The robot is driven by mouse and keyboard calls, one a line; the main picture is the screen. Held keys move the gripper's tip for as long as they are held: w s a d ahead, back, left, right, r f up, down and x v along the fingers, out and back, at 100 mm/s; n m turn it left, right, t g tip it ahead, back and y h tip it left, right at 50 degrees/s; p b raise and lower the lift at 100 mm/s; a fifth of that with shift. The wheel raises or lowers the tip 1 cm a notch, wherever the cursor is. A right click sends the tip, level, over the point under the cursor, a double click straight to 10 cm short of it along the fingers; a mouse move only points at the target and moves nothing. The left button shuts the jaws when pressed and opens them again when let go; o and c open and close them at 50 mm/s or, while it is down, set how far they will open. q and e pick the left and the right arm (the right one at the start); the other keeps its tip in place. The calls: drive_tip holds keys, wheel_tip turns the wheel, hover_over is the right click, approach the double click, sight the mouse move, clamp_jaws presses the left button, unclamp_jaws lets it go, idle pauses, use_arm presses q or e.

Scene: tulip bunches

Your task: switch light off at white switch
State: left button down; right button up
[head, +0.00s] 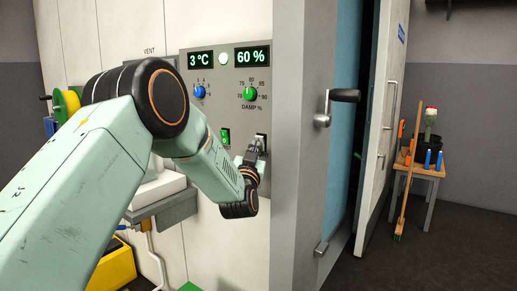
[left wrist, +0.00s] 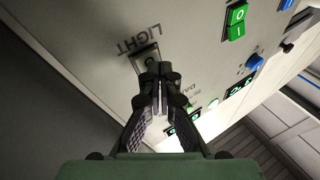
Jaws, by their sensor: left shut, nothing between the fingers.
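The white switch (head: 261,138) sits at the lower right of the grey control panel (head: 232,112). In the left wrist view the closed fingertips (left wrist: 160,70) overlap the switch's edge. I cannot tell whether they touch it. They hide part of the rocker, and its position is unclear. My right gripper is not in view.
A green switch (head: 225,137) is just left of the white one. A blue knob (head: 199,92) and a green knob (head: 250,93) sit above. A door handle (head: 340,97) sticks out at right. A small table (head: 429,172) with tools stands farther right.

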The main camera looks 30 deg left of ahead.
use_arm(q)
drive_tip(key=shift+s+r, duration=0.1)
drive_tip(key=shift+s+r+p, duration=0.25)
drive_tip(key=shift+s+p, duration=0.3)
drive_tip(key=shift+s, duration=0.2)
drive_tip(key=shift+a, duration=0.1)
drive_tip(key=s+p, duration=0.1)
drive_tip(key=s+r+p, duration=0.1)
drive_tip(key=s, duration=0.1)
drive_tip(key=s+r+p, duration=0.1)
drive_tip(key=shift+s+a, duration=0.15)
drive_tip(key=shift+s, duration=0.1)
drive_tip(key=shift+f, duration=0.1)
